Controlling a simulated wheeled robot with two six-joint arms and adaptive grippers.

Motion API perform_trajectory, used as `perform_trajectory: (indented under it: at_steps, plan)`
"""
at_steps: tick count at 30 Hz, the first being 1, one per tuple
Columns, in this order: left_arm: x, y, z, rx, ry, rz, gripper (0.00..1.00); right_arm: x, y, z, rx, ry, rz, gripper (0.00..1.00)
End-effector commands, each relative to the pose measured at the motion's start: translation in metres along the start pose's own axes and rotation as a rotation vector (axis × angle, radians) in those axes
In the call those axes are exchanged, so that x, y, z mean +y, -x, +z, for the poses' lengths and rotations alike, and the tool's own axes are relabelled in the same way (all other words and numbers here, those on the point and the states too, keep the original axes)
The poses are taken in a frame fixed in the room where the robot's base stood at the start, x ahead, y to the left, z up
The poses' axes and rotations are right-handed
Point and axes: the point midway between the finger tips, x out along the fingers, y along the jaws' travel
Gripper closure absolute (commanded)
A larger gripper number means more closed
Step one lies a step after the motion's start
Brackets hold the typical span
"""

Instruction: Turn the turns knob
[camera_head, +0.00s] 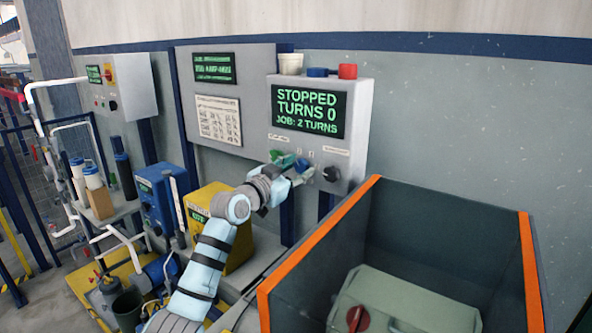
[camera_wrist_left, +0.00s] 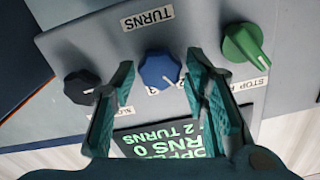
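The turns knob is a blue knob with a white pointer line (camera_wrist_left: 159,69), under a TURNS label in the left wrist view, where the panel appears upside down. My left gripper (camera_wrist_left: 160,80) is open, with one finger to each side of the blue knob. I cannot tell whether the fingers touch it. In the head view my left gripper (camera_head: 298,174) is at the lower part of the grey control box (camera_head: 355,130). The box's screen (camera_head: 308,110) reads STOPPED, TURNS 0, JOB: 2 TURNS. My right gripper is not in view.
A green knob (camera_wrist_left: 246,44) and a black knob (camera_wrist_left: 82,86) flank the blue one. A red button (camera_head: 347,71) sits on top of the box. An open bin with orange edges (camera_head: 318,240) stands below right. A yellow box (camera_head: 208,195) is behind my left arm.

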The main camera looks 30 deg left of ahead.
Motion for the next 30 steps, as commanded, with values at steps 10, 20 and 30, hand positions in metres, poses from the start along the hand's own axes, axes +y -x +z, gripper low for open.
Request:
perform_trajectory:
  at_steps: [10,20,30]
  plan:
    - [0.0,0.001,0.0,0.0,0.0,0.0,0.46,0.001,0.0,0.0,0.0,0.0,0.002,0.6]
    - [0.0,0.068,0.002,-0.004,-0.009,0.0,0.46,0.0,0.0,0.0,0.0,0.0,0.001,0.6]
    - [0.001,0.12,0.001,-0.001,-0.001,0.002,0.46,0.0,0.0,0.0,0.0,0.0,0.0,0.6]
